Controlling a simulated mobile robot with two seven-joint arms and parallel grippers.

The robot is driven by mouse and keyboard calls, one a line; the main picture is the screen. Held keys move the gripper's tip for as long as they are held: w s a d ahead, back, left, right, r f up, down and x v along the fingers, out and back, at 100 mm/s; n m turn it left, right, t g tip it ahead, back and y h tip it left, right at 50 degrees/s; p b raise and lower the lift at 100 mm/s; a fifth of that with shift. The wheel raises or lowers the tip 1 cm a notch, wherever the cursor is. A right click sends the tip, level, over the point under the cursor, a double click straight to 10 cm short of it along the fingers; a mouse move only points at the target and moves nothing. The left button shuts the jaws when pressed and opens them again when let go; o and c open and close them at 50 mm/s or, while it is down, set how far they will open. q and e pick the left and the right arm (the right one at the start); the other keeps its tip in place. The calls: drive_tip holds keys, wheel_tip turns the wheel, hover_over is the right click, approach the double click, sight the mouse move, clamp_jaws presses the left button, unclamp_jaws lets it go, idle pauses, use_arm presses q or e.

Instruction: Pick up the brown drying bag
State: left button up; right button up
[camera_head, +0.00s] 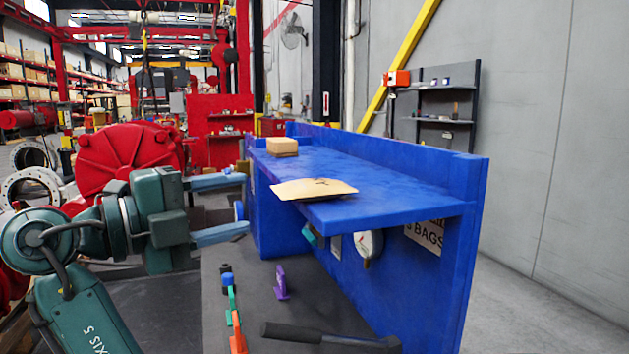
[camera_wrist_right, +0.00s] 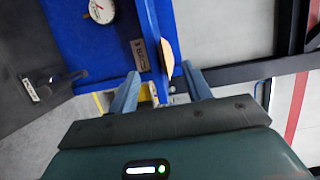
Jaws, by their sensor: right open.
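The brown drying bag (camera_head: 313,188) lies flat on the blue shelf (camera_head: 395,185), with one edge sticking out past the shelf's near left edge. My right gripper (camera_head: 244,204) is open and empty, left of the bag and apart from it, its fingers pointing toward the bag. In the right wrist view the bag (camera_wrist_right: 168,45) shows nearly edge-on beyond and between the two open fingertips (camera_wrist_right: 160,74). My left gripper is not in view.
A small tan box (camera_head: 282,147) sits farther back on the shelf. A round gauge (camera_head: 368,246) is mounted below the shelf. Small coloured parts, including a purple one (camera_head: 281,283), stand on the dark lower surface (camera_head: 310,300). A red machine (camera_head: 125,165) stands behind my arm.

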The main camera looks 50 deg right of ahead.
sight(276, 190)
drive_tip(key=d+p, duration=0.1)
drive_tip(key=d, duration=0.1)
drive_tip(key=s+d+p, duration=0.1)
drive_tip(key=d, duration=0.1)
drive_tip(key=d+r+p, duration=0.1)
drive_tip(key=d, duration=0.1)
drive_tip(key=shift+s+d, duration=0.25)
drive_tip(key=shift+s, duration=0.1)
drive_tip(key=shift+d+f, duration=0.1)
drive_tip(key=shift+d, duration=0.15)
drive_tip(key=shift+c, duration=0.3)
clamp_jaws()
wheel_tip(276, 190, up, 10)
drive_tip(key=shift+r+b, duration=0.1)
drive_tip(key=shift+b, duration=0.75)
drive_tip(key=shift+a, duration=0.1)
